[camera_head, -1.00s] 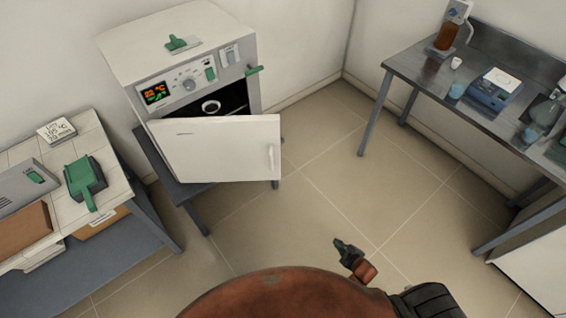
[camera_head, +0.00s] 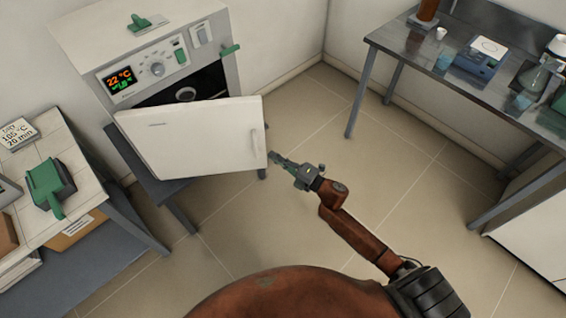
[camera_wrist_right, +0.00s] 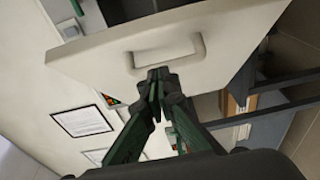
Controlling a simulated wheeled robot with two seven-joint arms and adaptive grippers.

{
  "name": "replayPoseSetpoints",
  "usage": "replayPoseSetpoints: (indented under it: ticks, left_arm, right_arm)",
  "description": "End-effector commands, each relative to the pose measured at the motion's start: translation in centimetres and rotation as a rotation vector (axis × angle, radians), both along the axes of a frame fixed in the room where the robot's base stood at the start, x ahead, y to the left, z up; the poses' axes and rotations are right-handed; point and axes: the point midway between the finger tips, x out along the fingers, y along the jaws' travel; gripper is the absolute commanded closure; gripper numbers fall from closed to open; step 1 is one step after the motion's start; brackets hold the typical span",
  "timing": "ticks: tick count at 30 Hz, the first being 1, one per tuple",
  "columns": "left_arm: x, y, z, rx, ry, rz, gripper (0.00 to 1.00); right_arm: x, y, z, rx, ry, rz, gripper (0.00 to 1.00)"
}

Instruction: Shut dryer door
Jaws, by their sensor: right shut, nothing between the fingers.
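The dryer (camera_head: 150,35) is a white box oven with a lit display reading 22 °C. Its white door (camera_head: 190,140) hangs open toward me, hinged at the left, and the dark chamber (camera_head: 186,93) shows above the door's top edge. The door handle (camera_head: 254,141) is near the door's right edge. My right gripper (camera_head: 273,156) is shut and empty, just right of the door edge near the handle. In the right wrist view the closed fingertips (camera_wrist_right: 158,76) lie in front of the handle (camera_wrist_right: 165,52); I cannot tell if they touch. My left gripper is not in view.
The dryer stands on a dark grey stand (camera_head: 180,190). A metal table (camera_head: 405,45) with a blue scale (camera_head: 482,58) is at right. The floor between is clear.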

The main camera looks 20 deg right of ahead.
Motion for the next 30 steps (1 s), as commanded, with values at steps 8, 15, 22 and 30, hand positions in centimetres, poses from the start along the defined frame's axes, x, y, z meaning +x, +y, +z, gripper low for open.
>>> replayPoseSetpoints:
  ticks: [8, 15, 22, 30]
  left_arm:
    - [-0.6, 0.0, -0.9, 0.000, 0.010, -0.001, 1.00]
    - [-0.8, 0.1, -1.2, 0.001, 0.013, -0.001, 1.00]
    - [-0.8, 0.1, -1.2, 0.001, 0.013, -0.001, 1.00]
    - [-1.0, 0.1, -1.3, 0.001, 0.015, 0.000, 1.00]
  right_arm:
    - [4.7, 1.0, -0.2, 0.000, 0.002, -0.002, 1.00]
    - [6.6, 0.5, -0.2, 0.002, 0.003, -0.002, 1.00]
    - [6.7, 0.4, -0.1, 0.002, 0.003, -0.002, 1.00]
    - [6.8, 0.1, -0.2, 0.001, 0.003, -0.002, 1.00]
